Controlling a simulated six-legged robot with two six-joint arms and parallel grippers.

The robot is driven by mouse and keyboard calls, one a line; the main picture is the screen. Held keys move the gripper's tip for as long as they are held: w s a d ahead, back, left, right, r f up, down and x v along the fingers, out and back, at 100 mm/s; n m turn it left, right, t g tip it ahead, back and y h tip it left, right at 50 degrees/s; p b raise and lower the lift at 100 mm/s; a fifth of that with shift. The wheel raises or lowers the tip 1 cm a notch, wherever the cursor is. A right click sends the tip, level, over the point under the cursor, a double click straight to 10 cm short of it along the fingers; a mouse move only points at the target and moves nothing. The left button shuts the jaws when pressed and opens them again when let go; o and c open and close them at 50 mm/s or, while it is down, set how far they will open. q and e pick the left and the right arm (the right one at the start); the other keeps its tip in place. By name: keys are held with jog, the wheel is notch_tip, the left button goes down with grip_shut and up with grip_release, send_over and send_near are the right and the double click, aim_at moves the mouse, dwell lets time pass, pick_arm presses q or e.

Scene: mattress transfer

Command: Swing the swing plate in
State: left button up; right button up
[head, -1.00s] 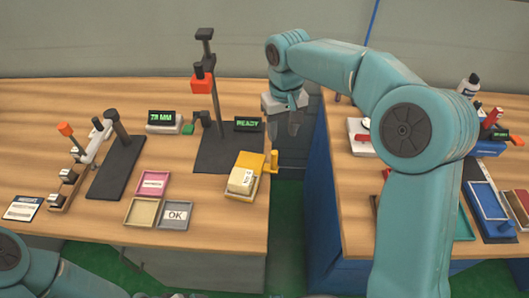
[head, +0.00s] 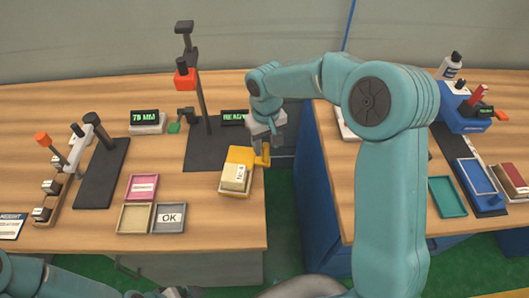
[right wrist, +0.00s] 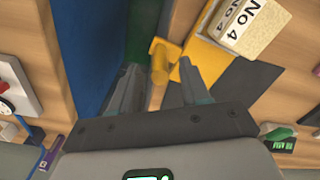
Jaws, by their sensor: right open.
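The yellow swing plate (head: 241,155) sits at the right edge of the left table, in front of the dark base of a press stand. A cream block (head: 234,177) marked No 4 lies on it. A yellow upright handle (head: 265,156) stands at the plate's right end, over the table edge. My right gripper (head: 264,138) is open just above and behind the handle. In the right wrist view the handle (right wrist: 160,60) shows between the open fingers, with no visible grip on it. My left arm shows at the bottom left; its gripper is not seen.
The press column (head: 203,105) with a red head rises behind the plate. Pink, tan and grey trays lie to the left. A gap separates the left table from the blue right-hand bench (head: 310,200).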

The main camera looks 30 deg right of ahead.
aim_at(265, 154)
notch_tip(265, 154, down, 4)
jog(key=shift+f, duration=0.6)
jog(key=shift+c, duration=0.3)
grip_shut()
